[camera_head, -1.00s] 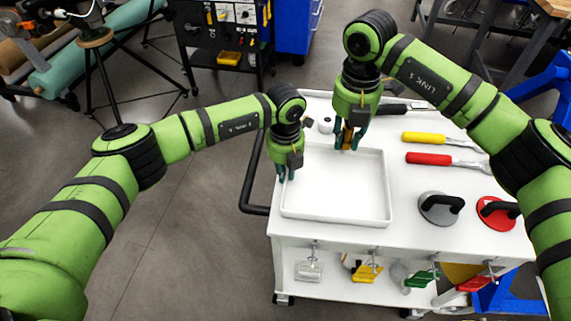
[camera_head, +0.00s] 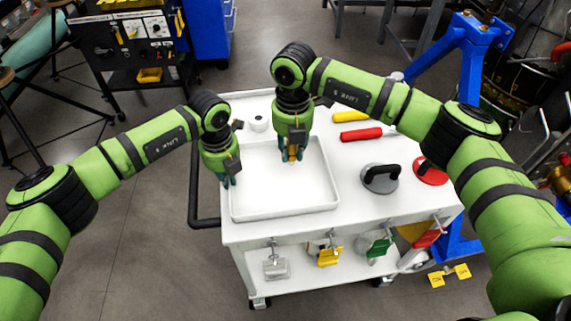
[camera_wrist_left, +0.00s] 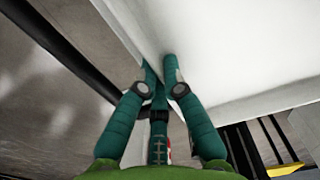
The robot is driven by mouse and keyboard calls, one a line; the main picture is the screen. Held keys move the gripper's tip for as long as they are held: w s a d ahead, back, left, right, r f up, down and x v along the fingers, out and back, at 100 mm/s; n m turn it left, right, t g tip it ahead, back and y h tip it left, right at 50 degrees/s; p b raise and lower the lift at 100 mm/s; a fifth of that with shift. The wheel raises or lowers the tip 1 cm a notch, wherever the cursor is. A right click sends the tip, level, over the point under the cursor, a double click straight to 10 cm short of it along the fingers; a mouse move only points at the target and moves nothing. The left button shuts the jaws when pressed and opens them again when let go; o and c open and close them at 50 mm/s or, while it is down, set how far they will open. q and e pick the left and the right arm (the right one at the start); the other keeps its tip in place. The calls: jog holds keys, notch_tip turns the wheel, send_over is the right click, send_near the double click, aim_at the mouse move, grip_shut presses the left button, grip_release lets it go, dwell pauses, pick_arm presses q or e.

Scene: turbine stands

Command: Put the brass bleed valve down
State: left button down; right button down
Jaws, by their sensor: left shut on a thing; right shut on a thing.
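The brass bleed valve (camera_head: 291,157) is in my right gripper (camera_head: 292,155), which is shut on it. Only a small part shows between the fingers. It is over the back middle of the white tray (camera_head: 285,209); I cannot tell if it touches the tray floor. My left gripper (camera_head: 227,181) is at the tray's left wall and seems shut on the rim. In the left wrist view its fingers (camera_wrist_left: 161,72) are close together at the white wall (camera_wrist_left: 135,25).
The tray sits on a white cart (camera_head: 350,215). To its right are a grey suction cup (camera_head: 380,179), a red one (camera_head: 431,172), and red (camera_head: 361,134) and yellow (camera_head: 350,117) handles. The tray floor looks clear.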

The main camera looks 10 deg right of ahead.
aim_at(291, 164)
jog(key=shift+f, duration=2.5)
jog(key=c, duration=1)
grip_release()
jog(key=shift+f, duration=0.1)
jog(key=shift+c, duration=0.2)
notch_tip(291, 164, up, 12)
jog(key=shift+r, duration=0.15)
pick_arm(q)
jog(key=c, duration=1.3)
grip_release()
